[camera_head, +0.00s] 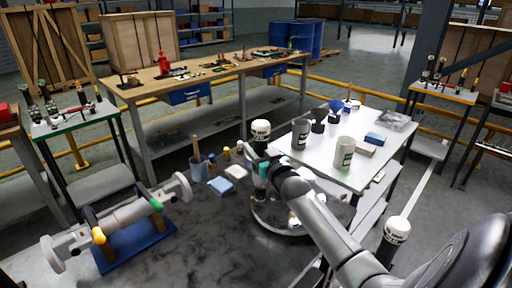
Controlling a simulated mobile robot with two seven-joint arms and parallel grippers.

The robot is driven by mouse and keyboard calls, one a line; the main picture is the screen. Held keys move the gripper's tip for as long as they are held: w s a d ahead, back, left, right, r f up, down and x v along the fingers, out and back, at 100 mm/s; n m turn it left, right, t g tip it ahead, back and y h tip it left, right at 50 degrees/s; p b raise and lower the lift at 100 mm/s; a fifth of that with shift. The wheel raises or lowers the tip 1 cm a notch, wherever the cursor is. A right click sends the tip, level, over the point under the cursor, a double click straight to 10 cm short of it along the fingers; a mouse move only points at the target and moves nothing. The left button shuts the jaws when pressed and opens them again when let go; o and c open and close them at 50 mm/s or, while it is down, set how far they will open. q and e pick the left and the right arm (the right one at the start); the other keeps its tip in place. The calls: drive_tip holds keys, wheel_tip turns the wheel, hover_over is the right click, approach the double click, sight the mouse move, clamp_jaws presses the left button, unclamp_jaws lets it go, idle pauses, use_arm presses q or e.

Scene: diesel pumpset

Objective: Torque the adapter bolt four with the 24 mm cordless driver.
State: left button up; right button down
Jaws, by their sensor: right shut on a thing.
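My right arm reaches in from the lower right, and its gripper (262,172) is near the middle of the view, at the front left corner of the white table. It is shut on a small teal and dark tool (261,168), mostly hidden by the wrist; I cannot tell whether this is the 24 mm cordless driver. A round grey metal part (268,216) lies just below the gripper, partly covered by my arm. I cannot make out adapter bolt four or whether the tool touches anything. My left gripper is not in view.
The white table (383,147) holds a grey cup (300,133), a white cup (345,152), blue and black items and a blue box (375,138). A shaft (128,214) on a blue stand (135,246) is at the left. A long wooden bench (222,70) stands behind.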

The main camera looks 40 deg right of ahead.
drive_tip(key=shift+f, duration=0.25)
idle(0.3)
drive_tip(key=shift+f, duration=0.45)
idle(1.1)
drive_tip(key=shift+r, duration=0.1)
idle(0.8)
drive_tip(key=shift+r+p, duration=0.7)
drive_tip(key=shift+r, duration=0.05)
drive_tip(key=shift+r+p, duration=0.5)
drive_tip(key=shift+r, duration=0.2)
drive_tip(key=shift+r+p, duration=1.5)
drive_tip(key=shift+r, duration=0.1)
drive_tip(key=shift+f, duration=0.15)
